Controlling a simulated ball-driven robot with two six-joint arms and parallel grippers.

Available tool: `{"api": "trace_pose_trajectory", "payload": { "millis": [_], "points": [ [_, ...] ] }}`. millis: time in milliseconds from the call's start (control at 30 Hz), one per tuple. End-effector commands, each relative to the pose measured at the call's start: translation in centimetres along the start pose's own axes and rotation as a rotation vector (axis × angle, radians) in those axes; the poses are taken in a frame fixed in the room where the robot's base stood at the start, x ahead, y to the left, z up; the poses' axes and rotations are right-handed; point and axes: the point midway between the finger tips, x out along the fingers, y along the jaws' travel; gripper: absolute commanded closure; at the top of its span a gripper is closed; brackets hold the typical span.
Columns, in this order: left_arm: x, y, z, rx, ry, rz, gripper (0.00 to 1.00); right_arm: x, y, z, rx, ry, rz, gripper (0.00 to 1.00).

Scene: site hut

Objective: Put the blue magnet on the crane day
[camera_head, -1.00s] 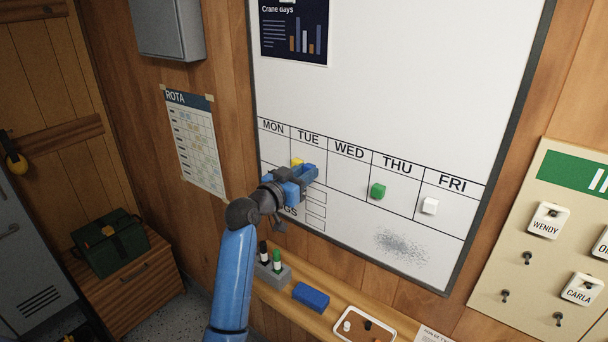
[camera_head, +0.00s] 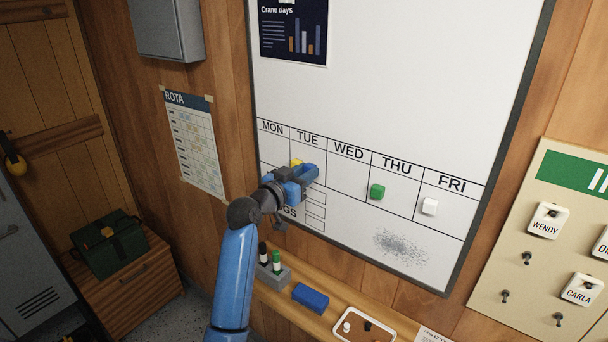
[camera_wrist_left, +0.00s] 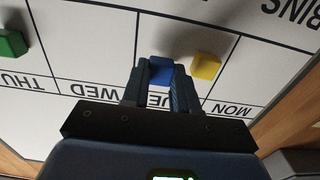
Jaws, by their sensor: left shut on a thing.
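My left gripper (camera_head: 310,174) is at the whiteboard (camera_head: 400,90), over the TUE column of the week grid. In the left wrist view its fingers (camera_wrist_left: 160,80) are shut on the blue magnet (camera_wrist_left: 160,69), which is at the board face in the TUE cell. I cannot tell whether it touches the board. A yellow magnet (camera_head: 297,162) sits beside it, on the MON side of the same cell; it also shows in the left wrist view (camera_wrist_left: 206,66). The dark Crane days notice (camera_head: 293,52) with a bar chart hangs at the board's top left. My right gripper is out of view.
A green magnet (camera_head: 377,191) is in the THU column and a white one (camera_head: 430,206) under FRI. Below, a shelf (camera_head: 277,299) holds a pen block (camera_head: 272,279), a blue eraser (camera_head: 311,298) and a small tray (camera_head: 340,330). A tag board (camera_head: 535,220) is at the right.

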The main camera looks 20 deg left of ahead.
Motion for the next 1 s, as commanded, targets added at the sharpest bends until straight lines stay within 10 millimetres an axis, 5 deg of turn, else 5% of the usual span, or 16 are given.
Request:
{"api": "trace_pose_trajectory", "payload": {
  "millis": [1000],
  "points": [
    [1.1, 0.0, 0.0, 0.000, 0.000, 0.000, 1.00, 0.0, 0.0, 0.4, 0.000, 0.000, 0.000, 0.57]
  ]
}}
